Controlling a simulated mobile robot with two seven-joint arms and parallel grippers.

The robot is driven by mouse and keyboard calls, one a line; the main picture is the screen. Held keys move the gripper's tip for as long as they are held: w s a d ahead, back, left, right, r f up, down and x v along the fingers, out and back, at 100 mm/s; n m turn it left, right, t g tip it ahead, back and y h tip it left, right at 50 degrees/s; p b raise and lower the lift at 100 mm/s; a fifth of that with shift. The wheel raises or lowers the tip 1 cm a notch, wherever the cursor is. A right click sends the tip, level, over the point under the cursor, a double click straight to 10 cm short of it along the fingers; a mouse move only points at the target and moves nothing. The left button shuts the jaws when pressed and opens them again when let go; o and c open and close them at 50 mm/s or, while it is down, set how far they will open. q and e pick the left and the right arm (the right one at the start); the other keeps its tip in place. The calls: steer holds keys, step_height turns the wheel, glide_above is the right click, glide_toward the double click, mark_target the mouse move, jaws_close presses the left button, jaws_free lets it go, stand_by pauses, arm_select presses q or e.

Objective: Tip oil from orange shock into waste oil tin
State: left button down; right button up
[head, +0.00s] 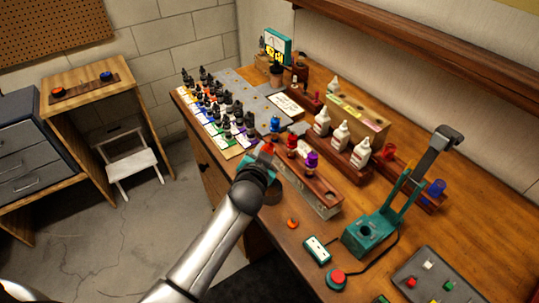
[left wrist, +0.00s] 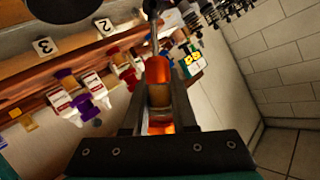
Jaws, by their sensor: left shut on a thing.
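My left gripper (head: 262,160) is shut on the orange shock (left wrist: 158,82), above the front edge of the bench. In the left wrist view the shock stands between the two fingers, its body clear orange with an amber band; the bench appears upside down there, so the wrist is turned over. In the head view only a small orange-red part of the shock (head: 268,148) shows past the gripper. A dark round tin (head: 272,194), probably the waste oil tin, sits just beside the gripper, partly hidden by my arm. I cannot see any oil flowing. My right gripper is out of view.
A wooden rack (head: 318,188) with blue, red and purple shocks stands behind the gripper. A small orange cap (head: 292,223) lies on the bench in front. White bottles (head: 340,136), a teal stand (head: 370,232) and a red button (head: 337,277) are to the right.

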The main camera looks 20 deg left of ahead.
arm_select(q)
steer(key=f+m+t+y+b, duration=0.1)
steer(key=m+t+b, duration=0.1)
steer(key=m+b, duration=0.3)
steer(key=a+f+m+t+y+b, duration=0.1)
steer(key=m+t+b, duration=0.1)
steer(key=m+b, duration=0.3)
steer(key=a+f+m+t+y+b, duration=0.1)
steer(key=m+t+b, duration=0.1)
steer(key=m+b, duration=0.3)
steer(key=shift+w+a+f+m+y+b, duration=0.1)
steer(key=shift+a+f+m+y+b, duration=0.1)
steer(key=shift+m, duration=0.35)
steer(key=shift+a+f+m+y+b, duration=0.1)
steer(key=shift+f+m+y+b, duration=0.1)
steer(key=shift+m, duration=0.35)
stand_by(2.3)
steer(key=shift+a+n+g+y, duration=0.25)
steer(key=shift+n+g, duration=0.25)
steer(key=shift+n, duration=0.6)
steer(key=shift+a+n+g+p, duration=0.15)
steer(key=shift+n+g+p, duration=0.2)
steer(key=shift+n, duration=0.75)
